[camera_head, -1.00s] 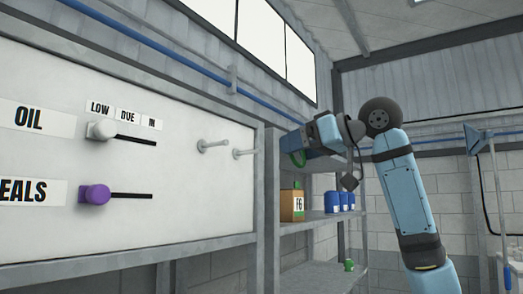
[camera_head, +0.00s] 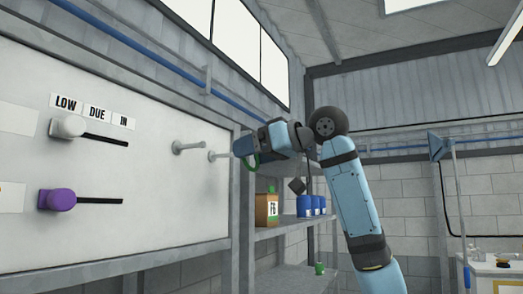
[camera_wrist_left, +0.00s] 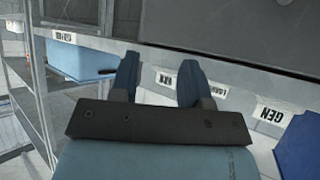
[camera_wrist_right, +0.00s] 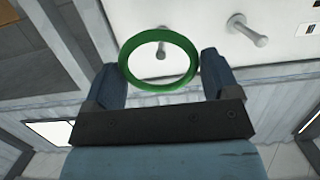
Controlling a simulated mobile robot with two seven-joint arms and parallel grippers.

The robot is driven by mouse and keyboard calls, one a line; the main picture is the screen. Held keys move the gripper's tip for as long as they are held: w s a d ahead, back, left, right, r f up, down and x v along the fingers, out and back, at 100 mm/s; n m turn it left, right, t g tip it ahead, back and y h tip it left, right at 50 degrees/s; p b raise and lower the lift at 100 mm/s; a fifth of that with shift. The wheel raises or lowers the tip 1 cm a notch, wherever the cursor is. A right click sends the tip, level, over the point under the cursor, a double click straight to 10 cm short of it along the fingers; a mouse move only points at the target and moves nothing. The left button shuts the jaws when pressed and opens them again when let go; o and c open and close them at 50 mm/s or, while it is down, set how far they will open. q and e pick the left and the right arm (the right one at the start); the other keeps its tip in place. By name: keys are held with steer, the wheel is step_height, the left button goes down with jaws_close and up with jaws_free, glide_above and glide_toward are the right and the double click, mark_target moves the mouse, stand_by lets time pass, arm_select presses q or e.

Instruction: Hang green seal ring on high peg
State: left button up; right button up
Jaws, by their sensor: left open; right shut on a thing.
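My right gripper (camera_wrist_right: 165,75) is shut on the green seal ring (camera_wrist_right: 160,87), which sits between its fingertips. In the head view the ring (camera_head: 256,161) shows as a green arc under the right gripper (camera_head: 242,150), just right of the pegs. Two pale pegs stick out of the white panel: a left peg (camera_head: 188,147) and a right peg (camera_head: 218,155). In the right wrist view one peg (camera_wrist_right: 162,50) shows through the ring's opening and another peg (camera_wrist_right: 247,30) stands clear to the right. The ring is on neither peg. My left gripper (camera_wrist_left: 158,78) is open and empty.
The panel (camera_head: 130,190) carries a white slider knob (camera_head: 68,127) and a purple knob (camera_head: 57,200). A shelf right of it holds a brown container (camera_head: 266,210), blue containers (camera_head: 310,206) and a small green item (camera_head: 319,268). Labelled shelving and a blue bin (camera_wrist_left: 80,60) lie near my left gripper.

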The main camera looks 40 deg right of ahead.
steer(key=shift+r+x, duration=0.2)
steer(key=shift+x, duration=1.05)
steer(key=shift+r+x, duration=0.15)
steer(key=shift+x, duration=1.05)
steer(key=shift+w+a+f+p, duration=0.3)
steer(key=shift+w+f+p, duration=0.15)
steer(key=shift+w, duration=0.3)
steer(key=o, duration=0.8)
steer(key=shift+s, duration=0.15)
